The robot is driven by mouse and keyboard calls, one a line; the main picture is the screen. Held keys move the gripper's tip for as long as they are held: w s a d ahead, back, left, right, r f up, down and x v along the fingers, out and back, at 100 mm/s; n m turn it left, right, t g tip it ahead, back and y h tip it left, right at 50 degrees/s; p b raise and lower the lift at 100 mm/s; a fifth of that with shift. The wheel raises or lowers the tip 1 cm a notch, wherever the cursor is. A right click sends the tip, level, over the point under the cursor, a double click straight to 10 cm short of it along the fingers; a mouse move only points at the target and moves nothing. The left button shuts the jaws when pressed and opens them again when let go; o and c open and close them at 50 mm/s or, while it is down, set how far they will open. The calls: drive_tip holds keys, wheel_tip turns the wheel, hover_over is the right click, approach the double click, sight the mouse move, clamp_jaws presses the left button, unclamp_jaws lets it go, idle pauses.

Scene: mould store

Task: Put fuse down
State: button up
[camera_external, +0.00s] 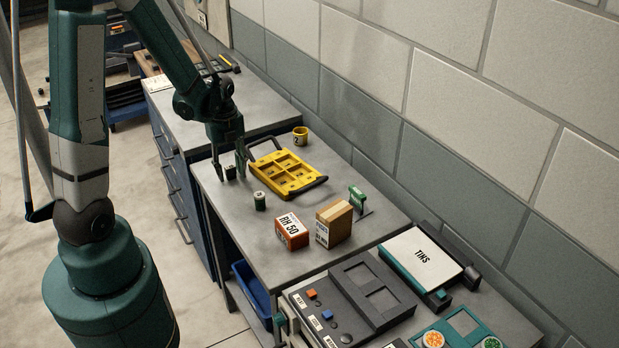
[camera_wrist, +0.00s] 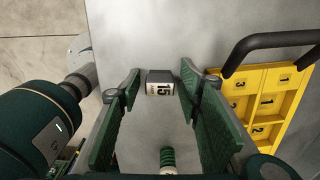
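A small dark block-shaped fuse (camera_wrist: 160,83) with a white label reading 15 appears between my fingertips in the wrist view. It appears to rest on the grey bench top, with a small gap to the finger on each side. In the external view the fuse (camera_external: 230,173) is a small dark shape low between the fingers. My gripper (camera_external: 229,163), also in the wrist view (camera_wrist: 160,83), is open, with its green fingers pointing down close to the bench. Whether the fuse's underside touches the bench is hard to see.
A yellow compartment tray (camera_external: 288,173) with a dark handle lies right of my gripper. A small green cylinder (camera_external: 260,201) stands nearby. A red-brown box (camera_external: 291,231), a cardboard box (camera_external: 334,224), a green bracket-like item (camera_external: 357,200) and a yellow cup (camera_external: 300,136) are on the bench.

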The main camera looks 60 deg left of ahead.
sight(230, 167)
wheel_tip(230, 167, up, 12)
drive_tip(key=p, duration=0.1)
drive_tip(key=shift+p, duration=0.35)
idle(0.5)
drive_tip(key=shift+r, duration=0.15)
idle(0.6)
drive_tip(key=s+d+r+n+t, duration=0.1)
drive_tip(key=d+r+n+t, duration=0.1)
drive_tip(key=d+r+n, duration=0.3)
drive_tip(key=s+d+r+n+t, duration=0.1)
drive_tip(key=d+r+n, duration=0.5)
drive_tip(key=d, duration=0.7)
drive_tip(key=s+d+r+n+t, duration=0.2)
drive_tip(key=d+r+n+t, duration=0.2)
drive_tip(key=d, duration=0.5)
wheel_tip(230, 167, up, 2)
drive_tip(key=n, duration=0.3)
